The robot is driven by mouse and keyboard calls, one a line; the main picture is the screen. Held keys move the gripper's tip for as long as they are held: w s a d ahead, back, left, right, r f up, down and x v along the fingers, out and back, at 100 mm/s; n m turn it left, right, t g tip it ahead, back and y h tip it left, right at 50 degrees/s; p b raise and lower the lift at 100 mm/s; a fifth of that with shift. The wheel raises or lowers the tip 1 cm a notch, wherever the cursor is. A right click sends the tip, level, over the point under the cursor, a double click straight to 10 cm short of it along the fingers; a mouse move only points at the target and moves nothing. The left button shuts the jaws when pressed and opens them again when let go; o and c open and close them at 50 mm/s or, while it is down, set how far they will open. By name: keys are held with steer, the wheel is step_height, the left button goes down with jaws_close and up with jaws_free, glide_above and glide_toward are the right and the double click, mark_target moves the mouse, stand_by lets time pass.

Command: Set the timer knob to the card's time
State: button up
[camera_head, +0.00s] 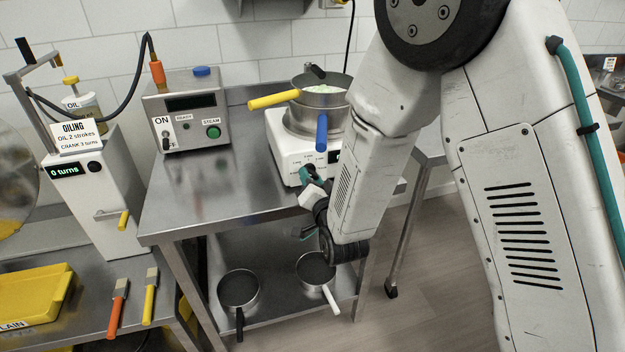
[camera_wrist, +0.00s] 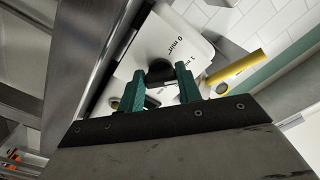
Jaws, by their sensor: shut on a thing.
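The timer knob (camera_wrist: 160,72) is a dark round knob on the white front of the hotplate unit. In the wrist view it sits between the teal fingers of my gripper (camera_wrist: 160,85), which are shut on it. Small minute labels, one reading "0 min", show around it. In the head view the white unit (camera_head: 289,150) stands on the steel table, with my gripper (camera_head: 311,180) at its front; the knob is hidden there. I cannot make out a card with a time.
A pot (camera_head: 322,112) with yellow and blue handles sits on the unit. A steamer control box (camera_head: 187,118) stands left of it. The oiling machine (camera_head: 95,205) carries an "OIL 2 strokes, CRANK 3 turns" card (camera_head: 74,137). Two pans (camera_head: 239,288) (camera_head: 315,268) lie on the lower shelf.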

steer(key=o, duration=1)
steer(key=v, duration=0.7)
steer(key=shift+s+d, duration=0.15)
steer(key=shift+s, duration=0.25)
